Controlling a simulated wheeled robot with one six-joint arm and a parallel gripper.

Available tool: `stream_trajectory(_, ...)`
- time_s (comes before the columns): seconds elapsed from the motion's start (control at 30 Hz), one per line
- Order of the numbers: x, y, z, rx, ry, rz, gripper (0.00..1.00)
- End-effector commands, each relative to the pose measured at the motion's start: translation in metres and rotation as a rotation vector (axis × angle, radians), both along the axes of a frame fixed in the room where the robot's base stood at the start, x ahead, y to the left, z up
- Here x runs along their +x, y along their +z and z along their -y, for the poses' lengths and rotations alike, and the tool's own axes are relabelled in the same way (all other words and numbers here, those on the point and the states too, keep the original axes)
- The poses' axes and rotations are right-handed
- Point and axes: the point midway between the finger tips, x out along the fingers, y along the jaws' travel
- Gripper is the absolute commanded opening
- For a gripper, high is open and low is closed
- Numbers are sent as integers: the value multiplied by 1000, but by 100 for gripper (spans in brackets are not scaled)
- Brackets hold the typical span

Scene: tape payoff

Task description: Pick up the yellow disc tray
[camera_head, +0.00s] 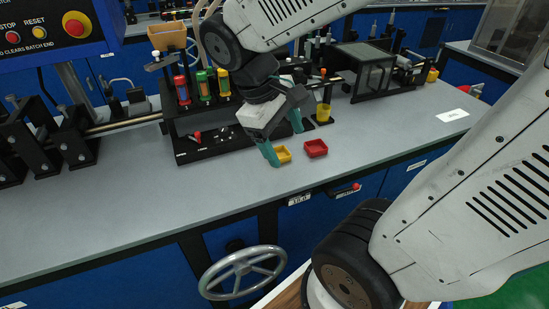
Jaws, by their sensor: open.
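The yellow disc tray (283,154) is a small, shallow, open tray on the grey bench top. It lies just under my gripper (284,147). My gripper has two teal fingers, spread apart and pointing down. One fingertip is at the tray's left side in the picture and overlaps it; the other is up to the right, behind it. I cannot tell whether a finger touches the tray. Nothing shows between the fingers. Part of the tray is hidden by the near finger.
A red tray (316,148) sits close to the right of the yellow one. A black rack (205,143) with coloured cylinders stands behind left. A yellow cup (323,113) stands behind. A handwheel (243,272) is below the front edge.

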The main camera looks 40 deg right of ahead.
Motion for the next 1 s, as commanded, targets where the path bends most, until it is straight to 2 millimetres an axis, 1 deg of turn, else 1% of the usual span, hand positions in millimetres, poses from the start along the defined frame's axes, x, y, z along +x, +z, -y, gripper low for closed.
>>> stream_trajectory(0.03,12,-10,5,-44,53,-68,76)
stream_trajectory(0.17,43,-31,18,-154,195,-219,76)
stream_trajectory(0.3,76,-60,27,-266,356,-382,76)
stream_trajectory(0.37,91,-75,31,-312,428,-453,76)
stream_trajectory(0.5,121,-110,35,-406,587,-601,76)
stream_trajectory(0.6,137,-132,36,-459,680,-688,76)
stream_trajectory(0.7,149,-149,36,-494,748,-748,76)
stream_trajectory(0.8,155,-160,36,-516,790,-781,76)
stream_trajectory(0.87,157,-163,38,-522,801,-792,76)
stream_trajectory(1.0,155,-170,49,-526,808,-800,76)
